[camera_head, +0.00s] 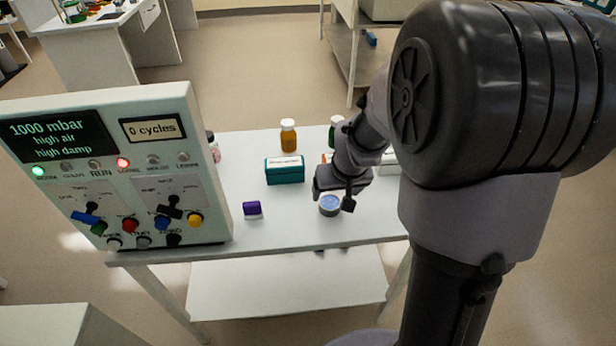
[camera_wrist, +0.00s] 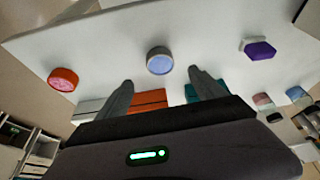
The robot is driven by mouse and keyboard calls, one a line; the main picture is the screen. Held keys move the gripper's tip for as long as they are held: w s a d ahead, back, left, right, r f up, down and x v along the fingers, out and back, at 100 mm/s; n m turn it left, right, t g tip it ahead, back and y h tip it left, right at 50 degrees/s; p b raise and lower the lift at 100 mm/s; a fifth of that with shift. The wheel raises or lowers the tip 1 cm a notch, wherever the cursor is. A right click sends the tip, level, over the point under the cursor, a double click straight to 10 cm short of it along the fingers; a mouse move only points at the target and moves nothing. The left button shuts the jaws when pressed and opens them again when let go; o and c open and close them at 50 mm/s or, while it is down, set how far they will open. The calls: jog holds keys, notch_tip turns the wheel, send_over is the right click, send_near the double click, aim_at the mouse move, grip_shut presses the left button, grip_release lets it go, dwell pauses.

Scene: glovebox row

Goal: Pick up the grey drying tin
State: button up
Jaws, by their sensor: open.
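The grey drying tin (camera_head: 330,205) is a short round tin with a blue top. It sits on the white table near the front edge. In the wrist view the tin (camera_wrist: 159,61) appears just beyond the fingertips, between their lines. My gripper (camera_head: 334,196) is low over the table at the tin, with one finger beside its right side. In the wrist view my gripper (camera_wrist: 160,77) has its two fingers spread apart with nothing held. Whether a finger touches the tin cannot be told.
A purple item (camera_head: 252,210) lies left of the tin. A teal box (camera_head: 284,170) and an amber bottle (camera_head: 288,135) stand behind. A red-orange round item (camera_wrist: 63,79) shows in the wrist view. A control panel (camera_head: 117,170) stands at the table's left.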

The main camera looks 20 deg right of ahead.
aim_at(330, 203)
jog(key=b+x, duration=0.1)
jog(key=x, duration=0.2)
jog(key=shift+w+a+f, duration=0.1)
jog(key=shift+a+f, duration=0.05)
jog(key=shift+f, duration=0.25)
jog(key=b+x, duration=0.3)
jog(key=x, duration=0.2)
jog(key=shift+w+d+f, duration=0.2)
jog(key=shift+w+f, duration=0.05)
jog(key=shift+f, duration=0.1)
jog(key=shift+r, duration=0.2)
jog(key=c, duration=1.5)
